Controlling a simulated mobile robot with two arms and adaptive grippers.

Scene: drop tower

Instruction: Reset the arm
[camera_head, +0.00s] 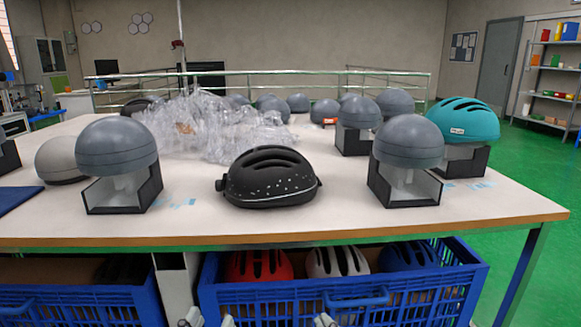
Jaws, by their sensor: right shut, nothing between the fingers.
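My right gripper (325,320) shows only as a small pale tip at the bottom edge, in front of the blue crate under the table. It is shut and holds nothing. Pale parts (191,317) at the bottom edge further left seem to be my left gripper; too little shows to tell its jaw state. Both are low, below the tabletop, and apart from the helmets. The rest of both arms is out of view.
The white table (300,222) holds a black helmet (268,177), a teal helmet (465,120), grey domes on black stands (117,147) (408,142) and crumpled clear plastic (215,125). Blue crates (345,300) (80,305) with helmets sit below. Green floor is open at right.

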